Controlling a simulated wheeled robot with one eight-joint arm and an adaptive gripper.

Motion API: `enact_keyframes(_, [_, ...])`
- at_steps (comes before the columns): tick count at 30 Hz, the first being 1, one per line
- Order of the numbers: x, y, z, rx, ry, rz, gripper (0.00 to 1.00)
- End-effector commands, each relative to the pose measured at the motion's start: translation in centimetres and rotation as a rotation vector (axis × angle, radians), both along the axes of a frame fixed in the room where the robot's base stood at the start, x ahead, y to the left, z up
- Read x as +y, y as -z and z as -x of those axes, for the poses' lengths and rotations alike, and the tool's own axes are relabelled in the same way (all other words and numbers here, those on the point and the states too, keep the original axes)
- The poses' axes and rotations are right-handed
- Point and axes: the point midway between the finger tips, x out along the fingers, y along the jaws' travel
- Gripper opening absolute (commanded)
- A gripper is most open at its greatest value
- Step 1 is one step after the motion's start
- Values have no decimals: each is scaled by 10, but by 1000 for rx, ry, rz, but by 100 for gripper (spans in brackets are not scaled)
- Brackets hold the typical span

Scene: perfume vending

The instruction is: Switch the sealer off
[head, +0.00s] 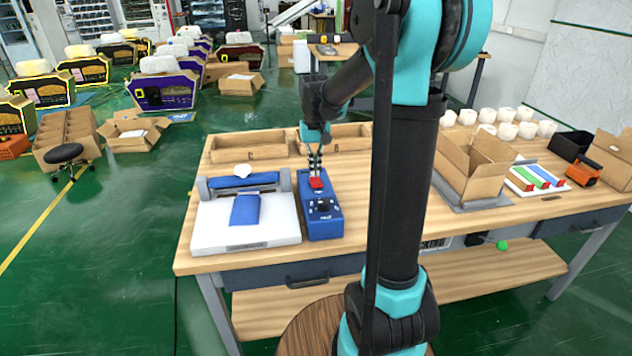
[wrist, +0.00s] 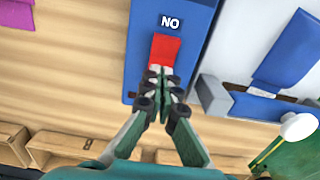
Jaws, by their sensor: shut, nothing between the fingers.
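The blue control box (head: 322,222) stands on the wooden table, right beside the white sealer bed (head: 215,228). A red rocker switch (head: 317,183) is on the box's top near its far end. It also shows in the wrist view (wrist: 165,48), below a label reading "NO" in that view. My gripper (head: 315,174) points down at the switch with its fingers together and empty. In the wrist view the fingertips (wrist: 160,76) overlap the switch's near edge; whether they press on it I cannot tell. They hide part of that edge.
A blue pouch (head: 245,210) lies on the sealer bed. Wooden trays (head: 250,145) stand behind. An open cardboard box (head: 470,165), coloured strips (head: 540,178) and white rolls (head: 505,115) are to the right. The table front by the box is clear.

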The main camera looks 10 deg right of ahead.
Motion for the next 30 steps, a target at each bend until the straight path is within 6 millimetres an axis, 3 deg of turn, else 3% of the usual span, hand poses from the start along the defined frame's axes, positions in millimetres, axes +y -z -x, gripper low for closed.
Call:
enact_keyframes(21, [0, -52, 0, 0, 0, 0, 0])
enact_keyframes(30, [0, -57, 0, 0, 0, 0, 0])
